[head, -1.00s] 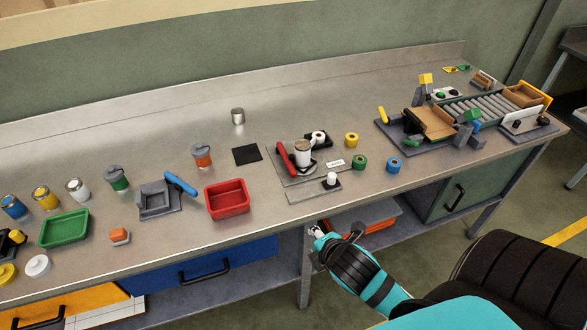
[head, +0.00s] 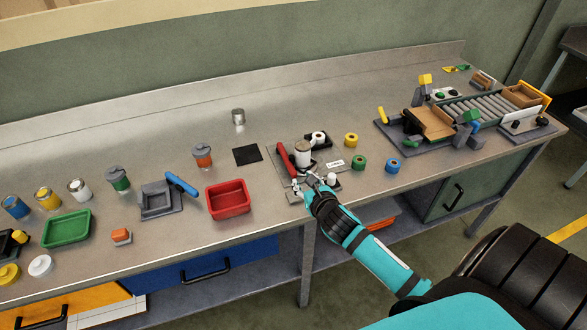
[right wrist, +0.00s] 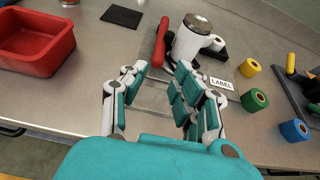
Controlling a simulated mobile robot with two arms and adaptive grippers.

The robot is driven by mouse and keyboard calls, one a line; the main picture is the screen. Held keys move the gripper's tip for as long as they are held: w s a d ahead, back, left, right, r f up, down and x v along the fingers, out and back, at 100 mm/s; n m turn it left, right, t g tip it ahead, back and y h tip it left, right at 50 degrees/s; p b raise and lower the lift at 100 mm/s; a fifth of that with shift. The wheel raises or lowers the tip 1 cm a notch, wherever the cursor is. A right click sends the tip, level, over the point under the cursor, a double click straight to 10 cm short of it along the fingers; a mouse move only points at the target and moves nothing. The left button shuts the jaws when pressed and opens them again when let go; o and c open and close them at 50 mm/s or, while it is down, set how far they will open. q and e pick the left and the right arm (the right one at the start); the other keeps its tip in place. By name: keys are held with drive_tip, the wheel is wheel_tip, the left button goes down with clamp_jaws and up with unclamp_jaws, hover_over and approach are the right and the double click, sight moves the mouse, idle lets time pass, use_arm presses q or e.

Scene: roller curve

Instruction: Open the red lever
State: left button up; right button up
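The red lever (head: 286,160) stands on a grey plate (head: 332,154), just left of a white can with a metal lid (head: 302,154). In the right wrist view the lever (right wrist: 161,42) is upright and slightly tilted, beside the can (right wrist: 190,40). My right gripper (head: 312,184) is at the front edge of the plate, in front of the lever and can. In the right wrist view its fingers (right wrist: 158,80) are spread apart with nothing between them, and the lever lies beyond the fingertips, apart from them. My left gripper does not show.
A white roll (head: 318,138) and a label (head: 335,163) are right of the can. Yellow, green and blue rolls (head: 359,162) stand further right. A red bin (head: 227,199) is to the left, with a black square pad (head: 247,155) behind it. The bench behind the plate is clear.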

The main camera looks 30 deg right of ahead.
sight(293, 171)
drive_tip(key=x, duration=0.9)
drive_tip(key=shift+w+p, duration=0.3)
drive_tip(key=shift+p, duration=0.05)
clamp_jaws()
